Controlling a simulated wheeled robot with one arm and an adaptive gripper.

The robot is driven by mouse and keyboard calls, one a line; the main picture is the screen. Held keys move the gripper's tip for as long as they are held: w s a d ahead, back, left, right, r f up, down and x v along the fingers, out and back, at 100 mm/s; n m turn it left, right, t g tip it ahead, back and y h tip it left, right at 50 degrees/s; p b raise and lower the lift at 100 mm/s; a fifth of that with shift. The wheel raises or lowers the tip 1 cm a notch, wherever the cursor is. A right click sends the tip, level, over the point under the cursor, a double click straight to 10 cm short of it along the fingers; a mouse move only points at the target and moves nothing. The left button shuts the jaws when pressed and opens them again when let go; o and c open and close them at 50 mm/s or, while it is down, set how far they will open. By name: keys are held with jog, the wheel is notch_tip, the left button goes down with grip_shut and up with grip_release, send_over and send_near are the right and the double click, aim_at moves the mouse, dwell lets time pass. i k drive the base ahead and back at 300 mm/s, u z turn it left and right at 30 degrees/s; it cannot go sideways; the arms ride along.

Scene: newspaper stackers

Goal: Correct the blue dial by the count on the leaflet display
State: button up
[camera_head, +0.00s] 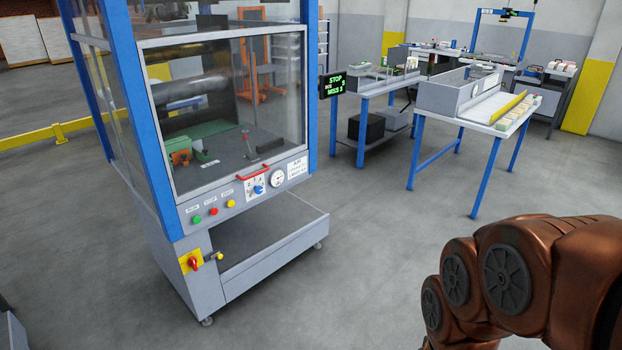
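The blue dial (259,189) sits on a white scale plate on the front panel of the glazed machine (221,178), below its window. Its pointer direction and scale marks are too small to read surely. A small black display (332,85) with green text hangs at the machine's right side. It shows "STOP" at the top and what looks like "MISS 3" at the bottom; the line between is unclear. It may be the leaflet display; no label confirms this. My copper-coloured arm fills the lower right, apart from the machine. My gripper is out of view.
A red handle (253,172) lies just above the dial, and a round gauge (278,178) right of it. Green, red and yellow buttons are to its left. A red-and-yellow switch (193,262) is lower. Blue-legged tables (483,118) stand behind right. Floor before the machine is clear.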

aim_at(259, 189)
jog(key=z, duration=0.25)
jog(key=i, duration=0.65)
jog(key=u, duration=0.45)
jog(key=i, duration=0.7)
jog(key=u, duration=0.6)
